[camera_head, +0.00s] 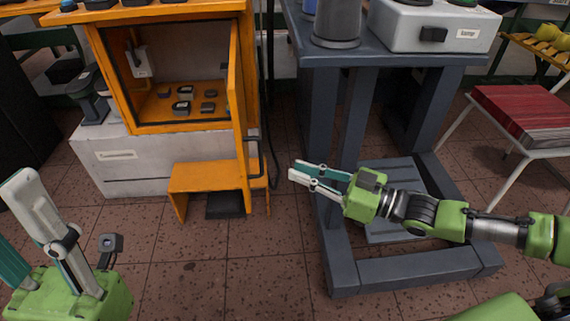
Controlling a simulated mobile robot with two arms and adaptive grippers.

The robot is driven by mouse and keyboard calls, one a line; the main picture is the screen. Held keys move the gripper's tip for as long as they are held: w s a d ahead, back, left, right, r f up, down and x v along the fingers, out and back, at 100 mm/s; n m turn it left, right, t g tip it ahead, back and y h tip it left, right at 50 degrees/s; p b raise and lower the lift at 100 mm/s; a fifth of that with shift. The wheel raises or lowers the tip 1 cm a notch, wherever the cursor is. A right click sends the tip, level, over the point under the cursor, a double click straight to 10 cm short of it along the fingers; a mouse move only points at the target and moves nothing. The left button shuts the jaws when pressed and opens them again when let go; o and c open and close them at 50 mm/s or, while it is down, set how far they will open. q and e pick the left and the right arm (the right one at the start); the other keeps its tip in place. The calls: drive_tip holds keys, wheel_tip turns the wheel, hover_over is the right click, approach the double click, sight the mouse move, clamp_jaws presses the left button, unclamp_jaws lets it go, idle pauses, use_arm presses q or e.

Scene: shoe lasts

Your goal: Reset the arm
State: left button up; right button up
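My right arm reaches in from the right, and its green gripper (294,168) points left in front of the dark blue-grey stand. Its two fingers are parted, with nothing visible between them. My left gripper (12,208) is at the lower left corner, fingers pointing up. Its white finger and teal finger stand apart, with no object visible between them. The teal finger is partly cut off by the picture's left edge.
An orange cabinet (117,75) stands open on a pale base, with small dark pieces inside and its door (237,110) swung outward. A low orange step (205,178) is below. The blue-grey stand (340,271) is beside my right gripper. Tiled floor (240,265) is clear between my arms.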

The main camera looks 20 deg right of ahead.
drive_tip(key=shift+s+d, duration=0.35)
